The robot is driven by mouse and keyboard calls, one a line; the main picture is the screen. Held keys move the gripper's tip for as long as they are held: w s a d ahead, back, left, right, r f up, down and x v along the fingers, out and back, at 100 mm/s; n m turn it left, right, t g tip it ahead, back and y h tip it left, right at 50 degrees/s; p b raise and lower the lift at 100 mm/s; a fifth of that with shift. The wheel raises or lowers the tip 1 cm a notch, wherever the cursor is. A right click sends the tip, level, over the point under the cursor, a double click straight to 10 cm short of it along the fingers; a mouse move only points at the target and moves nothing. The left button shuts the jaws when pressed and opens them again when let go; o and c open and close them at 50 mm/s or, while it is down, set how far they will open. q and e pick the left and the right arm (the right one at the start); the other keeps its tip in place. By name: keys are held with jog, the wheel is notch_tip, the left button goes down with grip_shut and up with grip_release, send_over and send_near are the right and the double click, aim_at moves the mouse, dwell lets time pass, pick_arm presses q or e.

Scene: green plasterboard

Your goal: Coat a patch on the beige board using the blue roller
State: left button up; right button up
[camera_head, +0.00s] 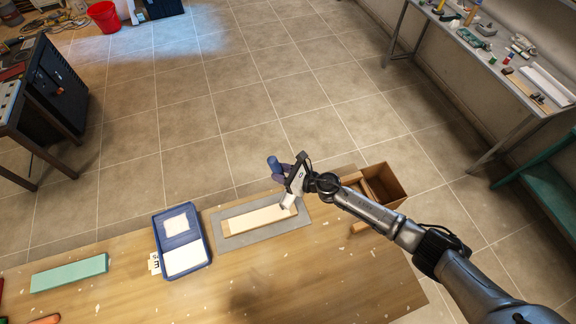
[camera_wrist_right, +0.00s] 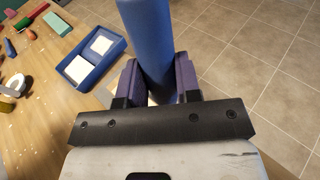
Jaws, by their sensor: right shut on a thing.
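The beige board (camera_head: 258,218) lies on a grey mat (camera_head: 217,235) on the wooden table, with a pale middle and tanner ends. My right gripper (camera_head: 282,174) is shut on the blue roller (camera_head: 273,163), over the far right of the board. The roller's blue handle (camera_wrist_right: 146,35) stands between the purple fingers in the wrist view. A white part, apparently the roller's head (camera_head: 288,201), shows low by the board's right end; whether it touches cannot be told. The blue paint tray (camera_head: 207,256) with white paint lies left of the board. My left gripper is out of view.
A green block (camera_head: 70,273) lies at the table's left. A white roll (camera_wrist_right: 14,84) and small tools lie left in the wrist view. The table front is mostly clear.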

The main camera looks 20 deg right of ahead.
jog(key=shift+a, duration=0.15)
notch_tip(320, 180, down, 6)
jog(key=b, duration=0.5)
jog(key=shift+s+r, duration=0.1)
jog(key=shift+r, duration=0.05)
jog(key=shift+f+b, duration=0.35)
jog(key=shift+f, duration=0.15)
jog(key=shift+f+b, duration=0.35)
jog(key=shift+b, duration=0.05)
jog(key=shift+f+b, duration=0.45)
jog(key=shift+r, duration=0.1)
